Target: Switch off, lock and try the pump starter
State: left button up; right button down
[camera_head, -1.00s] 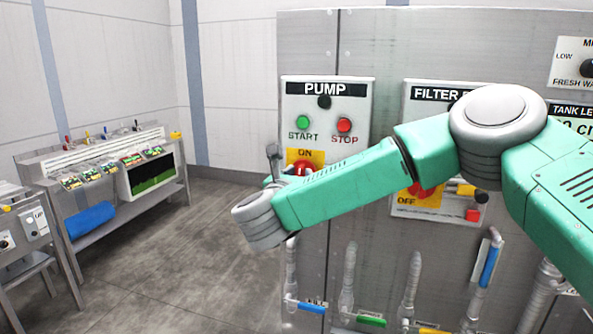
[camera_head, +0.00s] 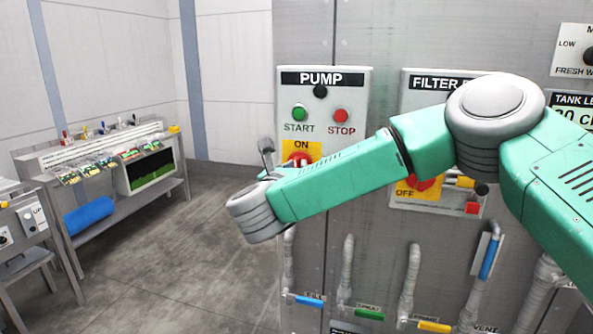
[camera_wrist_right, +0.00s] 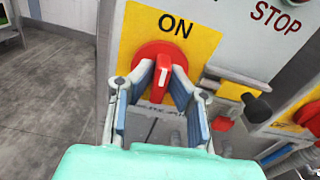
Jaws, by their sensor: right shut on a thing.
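The pump starter panel (camera_head: 345,85) carries a green START button (camera_head: 300,113), a red STOP button (camera_head: 341,115) and a rotary switch on a yellow plate. The red switch knob (camera_head: 303,160) is mostly covered by my right arm in the head view. In the right wrist view the red switch handle (camera_wrist_right: 161,80) stands nearly upright, its upper end towards the ON label (camera_wrist_right: 175,24). My right gripper (camera_wrist_right: 163,72) is shut on this handle, one finger on each side. The plate's lower part is hidden. My left gripper is out of view.
A metal bar with a black end (camera_wrist_right: 255,105) juts out right of the switch. The filter panel (camera_head: 420,82) stands to the right, partly behind my arm. Pipes with coloured valve handles (camera_head: 365,314) run below. A bench (camera_head: 100,175) stands left; the floor between is clear.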

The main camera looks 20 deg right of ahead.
jog(key=shift+a+n+b, duration=0.15)
jog(key=shift+n+b, duration=0.25)
jog(key=shift+n, duration=0.3)
jog(key=shift+n+b, duration=0.4)
jog(key=shift+n, duration=1.5)
jog(key=n, duration=0.2)
jog(key=shift+n+b, duration=0.3)
jog(key=shift+b, duration=0.1)
jog(key=n, duration=0.4)
jog(key=shift+n, duration=0.3)
jog(key=n+p, duration=0.1)
jog(key=n, duration=0.2)
jog(key=shift+a, duration=0.1)
jog(key=shift+f+n, duration=0.15)
jog(key=shift+n, duration=0.65)
jog(key=shift+f, duration=0.15)
